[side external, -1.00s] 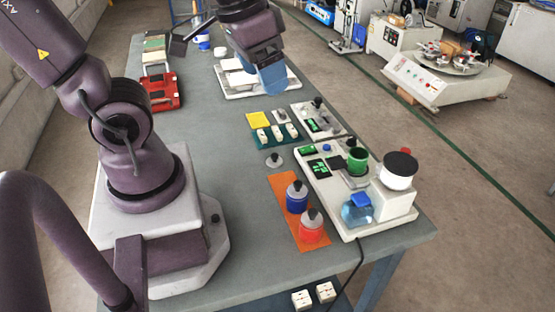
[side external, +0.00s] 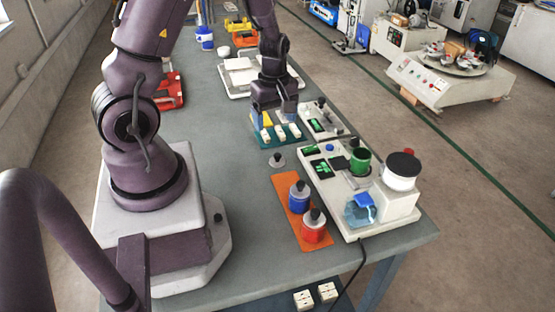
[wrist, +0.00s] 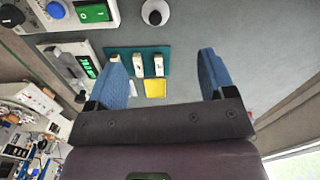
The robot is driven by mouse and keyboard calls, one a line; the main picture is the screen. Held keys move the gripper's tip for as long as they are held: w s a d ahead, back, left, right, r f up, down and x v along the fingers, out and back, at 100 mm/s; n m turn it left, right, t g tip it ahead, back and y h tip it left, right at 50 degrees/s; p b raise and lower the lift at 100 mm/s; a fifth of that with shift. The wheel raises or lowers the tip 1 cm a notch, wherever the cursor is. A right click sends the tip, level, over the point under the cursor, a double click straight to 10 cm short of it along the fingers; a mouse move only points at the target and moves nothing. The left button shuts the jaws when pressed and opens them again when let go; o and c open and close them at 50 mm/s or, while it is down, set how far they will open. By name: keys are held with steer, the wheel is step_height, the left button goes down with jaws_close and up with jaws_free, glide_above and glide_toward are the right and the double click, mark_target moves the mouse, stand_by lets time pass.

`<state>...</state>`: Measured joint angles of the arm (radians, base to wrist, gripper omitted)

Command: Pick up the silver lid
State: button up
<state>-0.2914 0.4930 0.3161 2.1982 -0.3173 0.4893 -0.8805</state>
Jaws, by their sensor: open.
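The silver lid (side external: 277,160) is a small round grey disc with a dark knob, lying on the bare table between the teal tray and the orange mat. It also shows at the top of the wrist view (wrist: 155,12). My gripper (side external: 274,116) is open and empty, with its blue fingers spread apart over the teal tray (side external: 262,142). In the wrist view my gripper (wrist: 163,75) has the lid ahead of it, beyond the tray and not between the fingers.
The orange mat (side external: 285,195) bears a blue jar (side external: 299,200) and a red jar (side external: 313,230), both with dark-knobbed lids. A white instrument (side external: 345,220) with a green cup (side external: 360,161) stands to the right. The table left of the lid is clear.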

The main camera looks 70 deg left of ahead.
glide_above(277, 154)
steer(key=f, duration=0.6)
steer(key=shift+s+d+f, duration=0.15)
steer(key=shift+s+f, duration=0.1)
steer(key=shift+s, duration=0.1)
steer(key=shift+w+f, duration=0.2)
steer(key=shift+f, duration=1.15)
steer(key=shift+w+f, duration=0.2)
steer(key=shift+f, duration=1.15)
steer(key=c, duration=1)
